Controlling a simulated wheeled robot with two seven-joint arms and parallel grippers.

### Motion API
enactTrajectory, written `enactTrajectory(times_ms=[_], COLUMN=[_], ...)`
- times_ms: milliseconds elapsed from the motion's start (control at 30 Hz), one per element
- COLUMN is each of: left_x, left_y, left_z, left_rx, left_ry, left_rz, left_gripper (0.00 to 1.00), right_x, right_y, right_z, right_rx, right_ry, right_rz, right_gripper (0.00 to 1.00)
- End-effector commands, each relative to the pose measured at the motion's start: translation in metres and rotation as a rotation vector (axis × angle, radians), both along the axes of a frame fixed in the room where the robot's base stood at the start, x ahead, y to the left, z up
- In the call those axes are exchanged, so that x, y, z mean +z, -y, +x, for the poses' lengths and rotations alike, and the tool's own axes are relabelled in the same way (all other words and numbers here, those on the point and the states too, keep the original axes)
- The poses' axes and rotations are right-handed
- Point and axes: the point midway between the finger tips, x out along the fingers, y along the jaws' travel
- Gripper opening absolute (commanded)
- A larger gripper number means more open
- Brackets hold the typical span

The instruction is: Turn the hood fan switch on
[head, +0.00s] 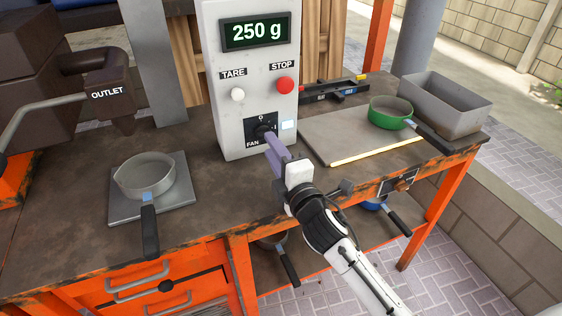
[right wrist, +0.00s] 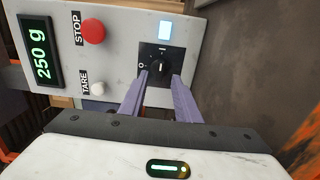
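The hood fan switch is a black rotary knob on a black plate marked FAN (head: 254,131), low on the front of a grey control box (head: 229,82). The right wrist view shows the knob (right wrist: 158,68) with an O mark to its left; its exact pointing is too small to tell. A pale blue light patch (head: 288,125) sits beside the plate. My right gripper (head: 268,136) is at the switch; in the right wrist view its purple fingers (right wrist: 160,80) are apart, one on each side of the knob, with gaps showing. My left gripper is not in view.
The box has a 250 g display, a white TARE button (head: 238,94) and a red STOP button (head: 285,85). A grey pan (head: 146,176) sits left on a plate. A green pan (head: 390,112) and a metal bin (head: 445,101) stand right on the worn workbench (head: 200,215).

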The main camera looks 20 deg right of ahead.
Motion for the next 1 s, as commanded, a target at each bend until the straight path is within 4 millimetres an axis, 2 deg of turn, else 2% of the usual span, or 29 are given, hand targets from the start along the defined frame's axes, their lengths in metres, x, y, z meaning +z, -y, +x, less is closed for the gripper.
enactTrajectory(times_ms=[33,200,400,1000], left_x=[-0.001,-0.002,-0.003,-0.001], left_y=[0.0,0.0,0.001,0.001], left_z=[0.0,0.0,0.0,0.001], left_rx=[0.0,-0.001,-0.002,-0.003], left_ry=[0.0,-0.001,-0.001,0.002], left_rz=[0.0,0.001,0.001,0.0], left_gripper=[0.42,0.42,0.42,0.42], right_x=[-0.002,-0.002,-0.001,-0.001], right_y=[0.0,0.001,0.002,0.002], right_z=[-0.013,-0.044,-0.065,-0.068], right_rx=[0.001,0.0,0.0,0.0], right_ry=[-0.003,-0.003,-0.002,-0.001], right_rz=[0.0,0.001,0.001,0.001], right_gripper=[0.3,0.3,0.3,0.3])
